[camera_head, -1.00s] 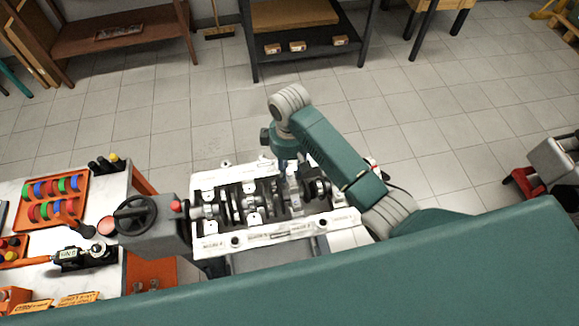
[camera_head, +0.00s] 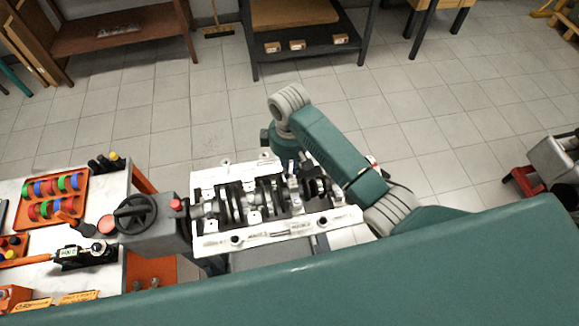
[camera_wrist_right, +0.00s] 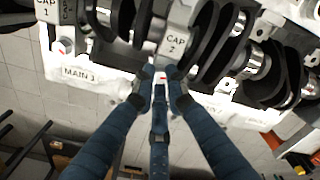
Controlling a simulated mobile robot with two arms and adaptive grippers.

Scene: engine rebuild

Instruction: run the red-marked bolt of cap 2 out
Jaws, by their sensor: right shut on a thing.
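The engine block (camera_head: 275,238) lies upturned on its stand in the head view, with the crankshaft (camera_head: 240,202) and its bearing caps on top. In the right wrist view, cap 2 (camera_wrist_right: 175,45) stands upright in the picture between dark crank webs. The red-marked bolt (camera_wrist_right: 161,76) shows at the near end of cap 2. My right gripper (camera_wrist_right: 160,84) has its fingertips closed around that bolt. The fingers hide most of the bolt, so how far it is out cannot be told. My left gripper is not in view.
Cap 1 (camera_wrist_right: 45,10) and the MAIN 1 label (camera_wrist_right: 80,74) are beside cap 2. A handwheel (camera_head: 136,214) sits at the block's left end. A workbench (camera_head: 115,190) with a tray of coloured rings (camera_head: 82,186) is at left.

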